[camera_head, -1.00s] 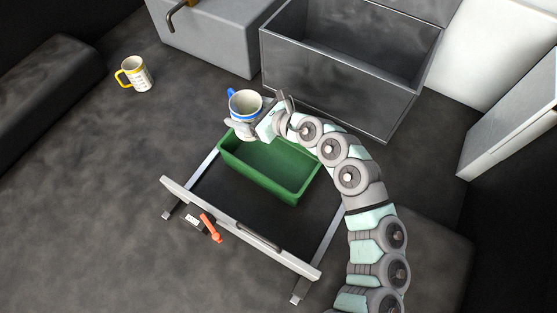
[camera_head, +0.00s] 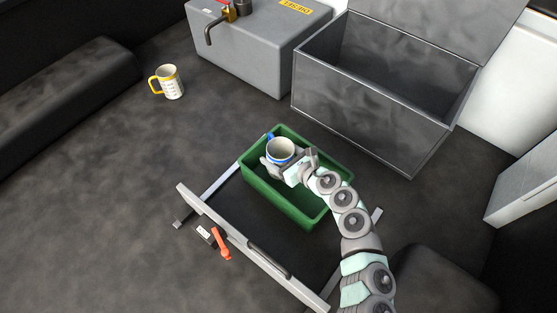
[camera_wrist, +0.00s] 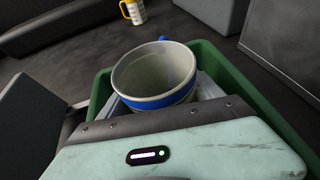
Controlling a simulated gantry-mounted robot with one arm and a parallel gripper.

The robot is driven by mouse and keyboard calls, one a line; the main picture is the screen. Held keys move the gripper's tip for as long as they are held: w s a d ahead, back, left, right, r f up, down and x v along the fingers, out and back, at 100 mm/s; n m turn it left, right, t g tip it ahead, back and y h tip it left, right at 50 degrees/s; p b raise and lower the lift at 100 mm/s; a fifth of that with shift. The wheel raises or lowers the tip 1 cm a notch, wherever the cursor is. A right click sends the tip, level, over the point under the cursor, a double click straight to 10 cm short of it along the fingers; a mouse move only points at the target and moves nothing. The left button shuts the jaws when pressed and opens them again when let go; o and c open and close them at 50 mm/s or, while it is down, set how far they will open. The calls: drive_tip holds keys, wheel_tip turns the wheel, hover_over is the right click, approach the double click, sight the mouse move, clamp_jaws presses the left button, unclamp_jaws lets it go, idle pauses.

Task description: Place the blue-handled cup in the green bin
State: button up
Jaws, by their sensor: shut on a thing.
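The blue-handled cup (camera_head: 281,151) is white inside with a blue rim band, upright, and over the left back part of the green bin (camera_head: 279,208). My gripper (camera_head: 274,165) is shut on the cup. In the wrist view the cup (camera_wrist: 155,76) stands in front of my gripper's pale green housing, with the green bin's wall (camera_wrist: 246,92) behind and to its right. The cup's blue handle points away to the back. My gripper hides the lower part of the cup, so I cannot tell how far it is above the bin floor.
A yellow-handled mug (camera_head: 170,82) stands on the floor at the left back. A grey open box (camera_head: 370,105) and a grey block with a tap (camera_head: 262,50) stand behind.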

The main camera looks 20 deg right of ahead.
sight(273, 156)
drive_tip(key=shift+f, duration=1.65)
drive_tip(key=shift+f+b, duration=0.2)
drive_tip(key=shift+b, duration=0.15)
drive_tip(key=o, duration=1.4)
drive_tip(key=shift+r, duration=0.1)
drive_tip(key=shift+r+p, duration=0.15)
drive_tip(key=shift+p, duration=0.2)
drive_tip(key=v, duration=1.2)
drive_tip(key=shift+r+b, duration=0.1)
drive_tip(key=shift+b, duration=0.3)
